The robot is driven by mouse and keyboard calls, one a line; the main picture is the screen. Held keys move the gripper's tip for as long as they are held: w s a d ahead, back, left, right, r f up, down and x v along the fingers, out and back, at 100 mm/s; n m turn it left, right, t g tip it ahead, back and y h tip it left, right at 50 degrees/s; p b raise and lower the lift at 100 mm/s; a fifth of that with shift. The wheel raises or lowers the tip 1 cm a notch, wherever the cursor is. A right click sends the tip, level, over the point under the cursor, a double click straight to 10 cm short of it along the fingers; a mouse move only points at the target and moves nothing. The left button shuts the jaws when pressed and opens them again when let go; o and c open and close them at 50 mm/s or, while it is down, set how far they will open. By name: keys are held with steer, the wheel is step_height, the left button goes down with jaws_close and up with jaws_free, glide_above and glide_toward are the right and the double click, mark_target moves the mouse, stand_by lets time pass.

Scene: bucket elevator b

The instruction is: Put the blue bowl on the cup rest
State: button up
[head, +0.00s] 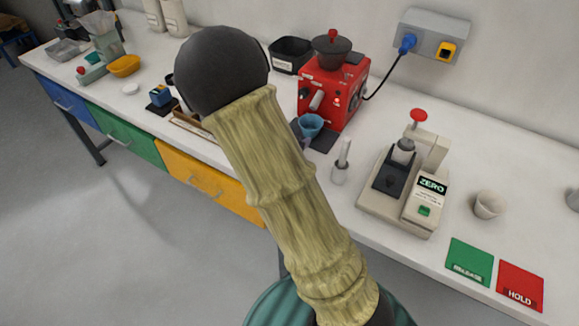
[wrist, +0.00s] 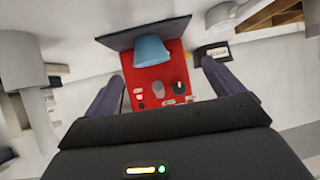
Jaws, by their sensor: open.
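The blue bowl (head: 311,124) is a small cup-like bowl in front of the red machine (head: 335,88). A dark flat plate (head: 323,143) lies at the machine's foot and looks like the cup rest. In the wrist view, which is turned over, the bowl (wrist: 150,51) stands upright against the dark plate (wrist: 172,27), its narrow end towards it. My gripper (wrist: 165,88) is open and empty, its two purple fingers apart, with the bowl beyond the fingertips. In the head view my arm hides most of the gripper; a purplish bit shows just below the bowl.
Green (head: 469,262) and red (head: 520,286) pads lie at the front right. A black bin (head: 291,54) is behind.

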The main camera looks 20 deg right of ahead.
steer(key=s+a+y, duration=0.1)
steer(key=a+n+y, duration=0.1)
steer(key=y, duration=0.1)
steer(key=s+a+n+y, duration=0.1)
steer(key=shift+s+a+r+g, duration=0.1)
steer(key=shift+s+a+g, duration=0.2)
steer(key=s+a+r+n+g+y, duration=0.1)
steer(key=s+a+n+g+y, duration=0.1)
steer(key=s, duration=0.7)
steer(key=s+a+r+n+g+y, duration=0.1)
steer(key=s+r+n+g+y, duration=0.1)
steer(key=s+n, duration=0.3)
steer(key=s+g, duration=0.1)
steer(key=s, duration=0.2)
steer(key=shift+s+a, duration=0.4)
